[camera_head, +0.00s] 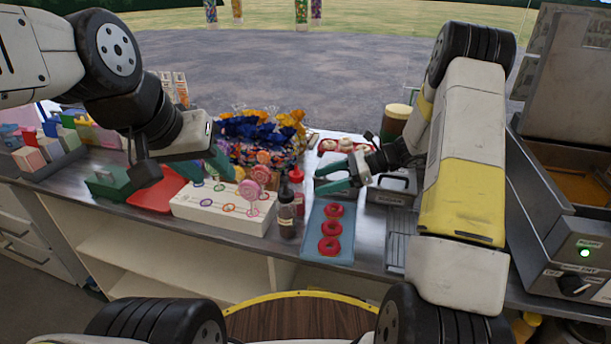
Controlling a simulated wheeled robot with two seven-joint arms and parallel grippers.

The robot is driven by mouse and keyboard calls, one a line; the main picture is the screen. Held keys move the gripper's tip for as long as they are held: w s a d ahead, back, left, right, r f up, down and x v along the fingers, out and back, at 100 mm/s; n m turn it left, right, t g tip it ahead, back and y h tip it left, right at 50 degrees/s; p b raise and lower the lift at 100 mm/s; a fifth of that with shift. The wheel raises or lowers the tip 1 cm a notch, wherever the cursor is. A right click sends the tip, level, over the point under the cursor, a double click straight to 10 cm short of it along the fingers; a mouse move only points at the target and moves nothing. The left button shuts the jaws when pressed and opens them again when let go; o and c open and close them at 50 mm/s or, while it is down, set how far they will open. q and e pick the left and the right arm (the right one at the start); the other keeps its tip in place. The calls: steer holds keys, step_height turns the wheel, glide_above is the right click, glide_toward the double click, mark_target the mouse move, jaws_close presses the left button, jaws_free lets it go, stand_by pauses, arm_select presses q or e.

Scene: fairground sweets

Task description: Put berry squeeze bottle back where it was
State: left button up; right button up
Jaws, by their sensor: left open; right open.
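A squeeze bottle with a red cap (296,173), likely the berry one, stands on the counter behind a dark squeeze bottle (287,214) with a black nozzle and a pale label. The dark bottle partly hides its body. My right gripper (333,176) is open and empty, its teal fingers pointing left, a little to the right of the red-capped bottle and apart from it. My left gripper (212,170) is open above the left part of the white lollipop stand (222,209), with nothing visible between its fingers.
A blue tray (315,243) with red glazed rings lies right of the bottles. A red tray (155,197) and green box (108,183) are at left. Wrapped sweets (262,130) stand behind the lollipops. A fryer (562,225) fills the right end. The counter is crowded.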

steer(key=s+d+r+n+t+h, duration=0.2)
steer(key=s+r+n+h, duration=0.3)
steer(key=s+r+n, duration=0.4)
steer(key=s+d+r+n+t+h, duration=0.3)
steer(key=s+r+n+h, duration=0.3)
steer(key=s, duration=1.1)
steer(key=shift+d+r+n, duration=0.7)
steer(key=shift+r+n, duration=1.4)
steer(key=shift+r, duration=0.85)
steer(key=shift+s, duration=0.1)
